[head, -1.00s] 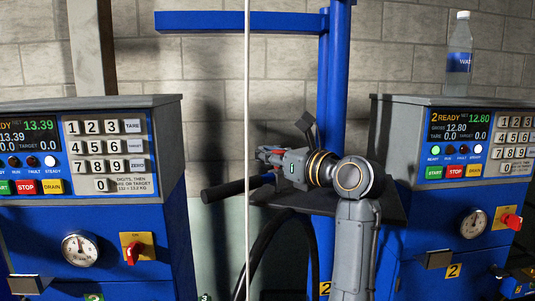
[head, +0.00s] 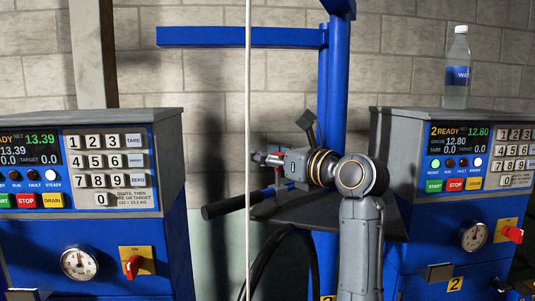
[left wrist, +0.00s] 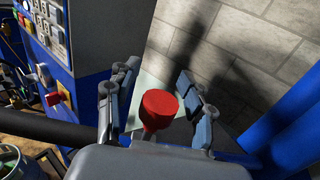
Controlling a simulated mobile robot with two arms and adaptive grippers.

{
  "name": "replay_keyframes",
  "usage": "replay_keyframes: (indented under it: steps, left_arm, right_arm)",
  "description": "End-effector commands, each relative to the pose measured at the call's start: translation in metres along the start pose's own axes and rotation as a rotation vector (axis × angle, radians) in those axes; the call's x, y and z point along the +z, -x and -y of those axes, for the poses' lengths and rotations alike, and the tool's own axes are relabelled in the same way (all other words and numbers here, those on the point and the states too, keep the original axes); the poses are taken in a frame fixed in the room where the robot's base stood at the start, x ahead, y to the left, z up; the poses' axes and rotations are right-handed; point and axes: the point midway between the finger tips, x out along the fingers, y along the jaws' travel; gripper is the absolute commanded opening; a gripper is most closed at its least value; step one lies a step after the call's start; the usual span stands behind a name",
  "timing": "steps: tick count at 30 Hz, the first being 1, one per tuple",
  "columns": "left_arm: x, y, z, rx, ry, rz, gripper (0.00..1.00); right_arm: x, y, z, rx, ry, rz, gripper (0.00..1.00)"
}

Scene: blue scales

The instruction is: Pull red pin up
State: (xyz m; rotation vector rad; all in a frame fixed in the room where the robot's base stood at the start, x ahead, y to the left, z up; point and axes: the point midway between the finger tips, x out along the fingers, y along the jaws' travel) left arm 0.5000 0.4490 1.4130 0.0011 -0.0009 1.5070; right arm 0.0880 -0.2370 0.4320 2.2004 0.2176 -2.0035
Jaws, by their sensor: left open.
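The red pin (left wrist: 158,107) shows its round red knob in the left wrist view, between the two fingers of my left gripper (left wrist: 155,78). The fingers are apart, one on each side of the knob, with visible gaps. The pin's lower part is hidden behind the gripper's body. In the head view my left gripper (head: 265,160) points left above the dark shelf and black handle. A small red patch (head: 273,158) shows at its fingers; I cannot tell there whether it is the pin. My right gripper is not in view.
A blue post (head: 332,90) with a side bar stands behind my left arm. A black handle (head: 222,207) juts left below the gripper, beside a thin white vertical line (head: 248,100). Blue control cabinets stand left (head: 175,215) and right (head: 385,140); a water bottle (head: 457,72) tops the right one.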

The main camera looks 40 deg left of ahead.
Motion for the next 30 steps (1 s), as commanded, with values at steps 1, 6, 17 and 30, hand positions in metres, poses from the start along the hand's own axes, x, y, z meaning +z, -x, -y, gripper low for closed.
replay_keyframes:
  steps: [1, 6, 17, 30]
  left_arm:
    - [0.0, 0.005, 0.001, -0.002, 0.0, 0.0, 0.51]
    - [0.0, 0.031, 0.001, -0.005, -0.001, -0.001, 0.51]
    - [0.0, 0.072, 0.0, -0.001, 0.0, 0.001, 0.51]
    - [0.0, 0.073, 0.0, 0.0, 0.0, 0.001, 0.51]
  right_arm:
    - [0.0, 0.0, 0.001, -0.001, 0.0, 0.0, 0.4]
    - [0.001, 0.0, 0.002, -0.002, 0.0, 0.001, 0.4]
    - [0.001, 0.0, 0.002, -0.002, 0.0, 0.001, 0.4]
    - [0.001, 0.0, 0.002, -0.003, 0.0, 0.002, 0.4]
